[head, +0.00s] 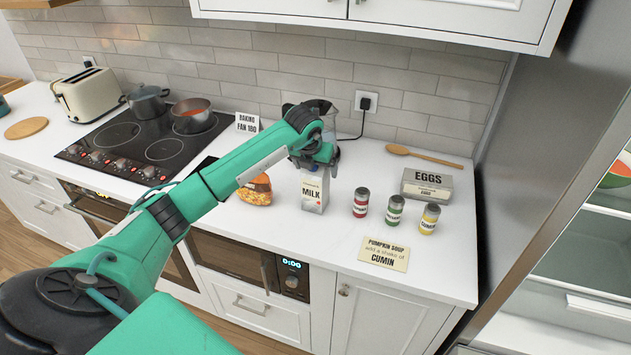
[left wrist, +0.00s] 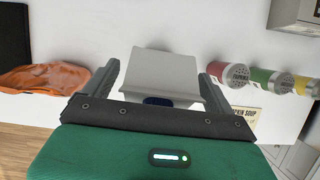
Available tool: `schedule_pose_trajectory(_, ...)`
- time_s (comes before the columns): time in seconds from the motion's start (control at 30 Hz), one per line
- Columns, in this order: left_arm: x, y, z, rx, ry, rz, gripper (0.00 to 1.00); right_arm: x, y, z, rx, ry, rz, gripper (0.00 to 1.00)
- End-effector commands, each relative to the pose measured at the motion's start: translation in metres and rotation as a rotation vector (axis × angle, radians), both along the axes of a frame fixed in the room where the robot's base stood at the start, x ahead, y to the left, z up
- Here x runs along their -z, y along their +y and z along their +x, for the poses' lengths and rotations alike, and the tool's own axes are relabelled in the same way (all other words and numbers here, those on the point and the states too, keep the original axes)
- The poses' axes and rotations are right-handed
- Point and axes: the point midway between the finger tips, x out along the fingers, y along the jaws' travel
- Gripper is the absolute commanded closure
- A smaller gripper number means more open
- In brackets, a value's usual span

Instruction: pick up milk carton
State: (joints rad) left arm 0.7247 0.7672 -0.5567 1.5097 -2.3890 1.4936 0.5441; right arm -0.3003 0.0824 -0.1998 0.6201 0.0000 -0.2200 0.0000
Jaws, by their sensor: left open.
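The milk carton (head: 314,191) stands upright on the white counter, white and grey with the word MILK on its front. In the left wrist view its pale top (left wrist: 160,75) lies between the two fingers, with a dark blue cap near the palm. My left gripper (head: 315,160) is above the carton, its arm coming in from the left. In the left wrist view the gripper (left wrist: 160,82) is open, one finger on each side of the carton, with small gaps showing. My right gripper is in neither view.
Red, green and yellow spice jars (head: 395,211) stand right of the carton. An egg box (head: 427,186) and a wooden spoon (head: 425,156) lie behind them. A cumin note card (head: 384,253) is in front. A fridge stands at the right.

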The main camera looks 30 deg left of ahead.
Motion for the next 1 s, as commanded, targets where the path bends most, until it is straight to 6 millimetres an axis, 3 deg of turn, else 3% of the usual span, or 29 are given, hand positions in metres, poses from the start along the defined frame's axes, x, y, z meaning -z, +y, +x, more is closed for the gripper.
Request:
schedule_pose_trajectory(0.2,0.0016,0.0002,0.0003,0.001,0.000,0.000,0.11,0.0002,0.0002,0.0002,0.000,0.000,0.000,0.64)
schedule_pose_trajectory(0.23,0.0016,0.0002,0.0004,0.001,0.000,0.000,0.15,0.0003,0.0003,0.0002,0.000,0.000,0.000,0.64)
schedule_pose_trajectory(0.67,0.0011,0.0002,0.0003,0.001,-0.001,0.001,0.99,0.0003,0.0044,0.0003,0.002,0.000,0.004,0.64)
schedule_pose_trajectory(1.0,-0.0023,0.0005,0.0013,0.000,-0.005,0.000,1.00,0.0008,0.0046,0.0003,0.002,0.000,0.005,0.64)
